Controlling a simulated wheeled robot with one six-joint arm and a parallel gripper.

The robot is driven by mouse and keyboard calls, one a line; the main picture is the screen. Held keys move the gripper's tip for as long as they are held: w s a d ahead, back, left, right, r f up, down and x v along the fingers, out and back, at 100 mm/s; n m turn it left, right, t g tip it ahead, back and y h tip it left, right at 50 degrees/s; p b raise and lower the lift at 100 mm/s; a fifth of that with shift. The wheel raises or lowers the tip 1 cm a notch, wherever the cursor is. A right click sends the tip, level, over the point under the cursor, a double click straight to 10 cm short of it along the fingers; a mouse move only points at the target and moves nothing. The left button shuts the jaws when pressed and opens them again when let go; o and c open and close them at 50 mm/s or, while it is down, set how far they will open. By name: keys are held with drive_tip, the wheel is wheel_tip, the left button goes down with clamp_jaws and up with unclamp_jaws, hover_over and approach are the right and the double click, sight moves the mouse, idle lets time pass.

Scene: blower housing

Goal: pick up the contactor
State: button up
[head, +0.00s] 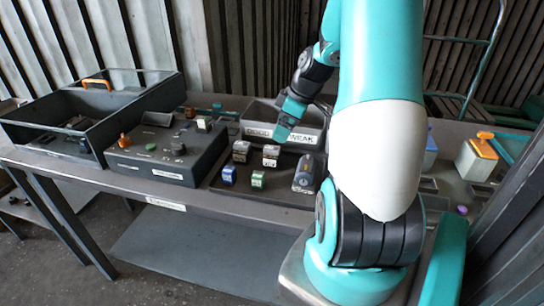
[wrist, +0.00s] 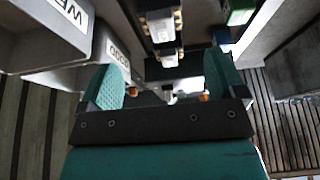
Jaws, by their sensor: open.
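Two small grey-and-white blocks stand at the back of a dark mat (head: 212,184) in the head view: a left block (head: 240,151) and a right block (head: 271,155). In the wrist view, two dark blocks with white parts and brass terminals, an upper block (wrist: 160,25) and a lower block (wrist: 169,57), lie ahead of the fingers. One of these looks like the contactor, but I cannot tell which. My gripper (head: 282,136) is above the back of the mat, pointing down. Its teal fingers (wrist: 162,78) are apart with nothing held between them.
A blue part (head: 229,174), a green part (head: 258,180) and a dark handheld meter (head: 304,174) share the mat. Bins labelled GOOD (head: 258,130) and WEAK (head: 301,137) stand behind it. A grey control box (head: 165,160) and an open case (head: 60,118) stand left.

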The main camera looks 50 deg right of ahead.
sight(273, 148)
drive_tip(key=p+x, duration=0.1)
drive_tip(key=x, duration=0.8)
drive_tip(key=c, duration=0.9)
drive_tip(key=shift+c, duration=0.2)
